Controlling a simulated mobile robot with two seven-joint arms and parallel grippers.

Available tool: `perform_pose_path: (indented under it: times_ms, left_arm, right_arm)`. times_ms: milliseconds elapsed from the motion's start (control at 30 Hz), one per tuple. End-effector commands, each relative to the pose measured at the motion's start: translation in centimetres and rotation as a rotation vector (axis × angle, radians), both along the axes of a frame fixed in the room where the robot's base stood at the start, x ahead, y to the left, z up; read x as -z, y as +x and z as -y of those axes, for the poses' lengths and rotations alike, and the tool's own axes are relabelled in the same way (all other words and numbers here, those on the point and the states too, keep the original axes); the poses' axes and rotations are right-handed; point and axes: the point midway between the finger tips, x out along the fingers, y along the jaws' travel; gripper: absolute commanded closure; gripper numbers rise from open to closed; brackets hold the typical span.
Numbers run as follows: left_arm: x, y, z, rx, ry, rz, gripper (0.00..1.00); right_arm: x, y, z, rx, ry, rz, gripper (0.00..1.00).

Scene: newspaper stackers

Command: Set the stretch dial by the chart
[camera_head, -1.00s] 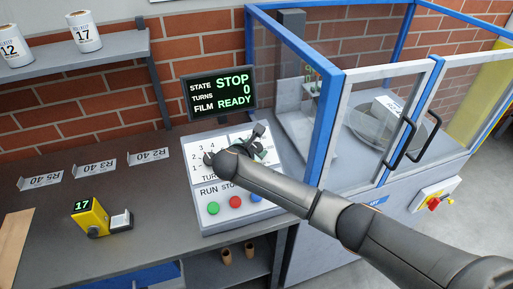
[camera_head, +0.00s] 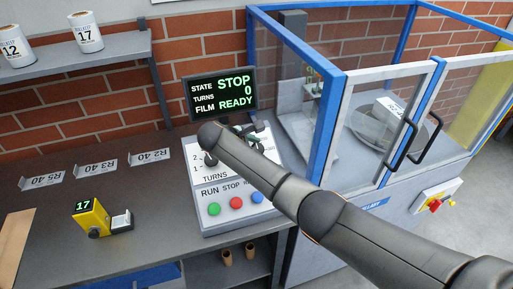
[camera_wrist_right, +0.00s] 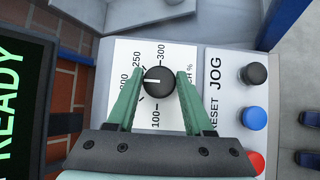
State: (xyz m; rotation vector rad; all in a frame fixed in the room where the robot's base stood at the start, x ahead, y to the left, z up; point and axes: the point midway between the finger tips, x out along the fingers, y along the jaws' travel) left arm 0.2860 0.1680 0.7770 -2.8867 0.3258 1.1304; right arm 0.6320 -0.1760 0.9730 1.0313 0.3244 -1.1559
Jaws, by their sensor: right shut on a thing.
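The stretch dial (camera_wrist_right: 159,84) is a round black knob with a white pointer line, on a white scale plate in the right wrist view. The line points left in that view, toward a number ending in 00 that is partly hidden by a finger. 100, 250 and 300 are readable. My right gripper (camera_wrist_right: 158,76) has its green fingers on either side of the knob, shut on it. In the head view my right gripper (camera_head: 247,131) is over the control panel (camera_head: 262,210), and my arm hides the dial. My left gripper is out of view. I cannot make out a chart.
The screen (camera_head: 222,95) reads STOP, TURNS 0, FILM READY. Green, red and blue buttons (camera_head: 236,202) sit below the dials. A blue-framed guard (camera_head: 327,120) stands at right.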

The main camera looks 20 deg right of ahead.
Motion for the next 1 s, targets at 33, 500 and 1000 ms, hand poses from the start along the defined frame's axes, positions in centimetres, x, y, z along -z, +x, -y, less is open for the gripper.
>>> perform_pose_path:
  times_ms: [33,500,1000]
  left_arm:
    - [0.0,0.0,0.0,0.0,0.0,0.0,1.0]
    - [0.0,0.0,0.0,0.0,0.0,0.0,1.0]
    - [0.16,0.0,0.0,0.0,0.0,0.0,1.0]
  right_arm:
    - [0.15,-0.1,0.04,0.003,0.002,-0.005,1.0]
    - [0.11,-0.06,0.05,0.002,0.001,-0.003,0.31]
    - [-0.67,-0.36,-0.69,-0.001,0.002,0.002,0.2]
